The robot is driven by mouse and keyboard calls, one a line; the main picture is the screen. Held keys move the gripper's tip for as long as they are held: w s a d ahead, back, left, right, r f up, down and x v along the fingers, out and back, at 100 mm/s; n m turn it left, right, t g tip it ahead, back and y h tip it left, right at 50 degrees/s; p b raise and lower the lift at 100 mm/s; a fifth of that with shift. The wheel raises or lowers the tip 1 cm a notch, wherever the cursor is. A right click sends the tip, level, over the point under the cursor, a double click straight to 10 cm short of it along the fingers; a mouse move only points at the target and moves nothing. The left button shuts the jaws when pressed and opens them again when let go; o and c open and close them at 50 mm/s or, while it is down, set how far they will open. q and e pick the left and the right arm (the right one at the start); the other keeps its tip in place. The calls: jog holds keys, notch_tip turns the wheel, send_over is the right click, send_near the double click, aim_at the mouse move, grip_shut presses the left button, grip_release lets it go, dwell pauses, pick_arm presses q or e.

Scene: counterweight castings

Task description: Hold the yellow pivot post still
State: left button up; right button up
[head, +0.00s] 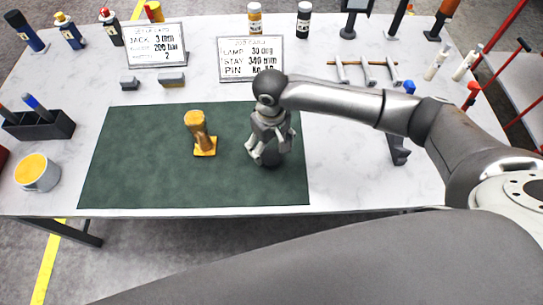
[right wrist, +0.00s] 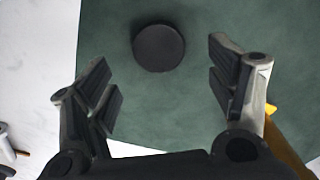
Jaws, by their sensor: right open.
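The yellow pivot post (head: 200,133) stands on the green mat (head: 130,180), left of my right gripper (head: 268,155). It has a square yellow foot, a brownish shaft and a wider yellow top. My right gripper points down over the mat, open and apart from the post. In the right wrist view my right gripper (right wrist: 165,85) has its fingers spread wide with nothing between them. A dark round piece (right wrist: 158,47) lies on the mat beyond the fingertips. A yellow part of the post (right wrist: 271,108) shows behind the right-hand finger. My left gripper is out of view.
Two sign plates (head: 155,45) (head: 251,60) stand behind the mat, with two small grey blocks (head: 172,79) near the left one. A mug (head: 37,172) and a dark pen holder (head: 40,125) are at the left. A rack with rods (head: 362,72) stands at the back right. The mat's left side is clear.

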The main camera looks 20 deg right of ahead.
aim_at(271, 157)
jog(key=shift+f, duration=0.25)
notch_tip(271, 157, down, 4)
jog(key=shift+r+p, duration=0.2)
jog(key=shift+p, duration=0.65)
jog(key=shift+f, duration=0.55)
jog(key=c, duration=0.8)
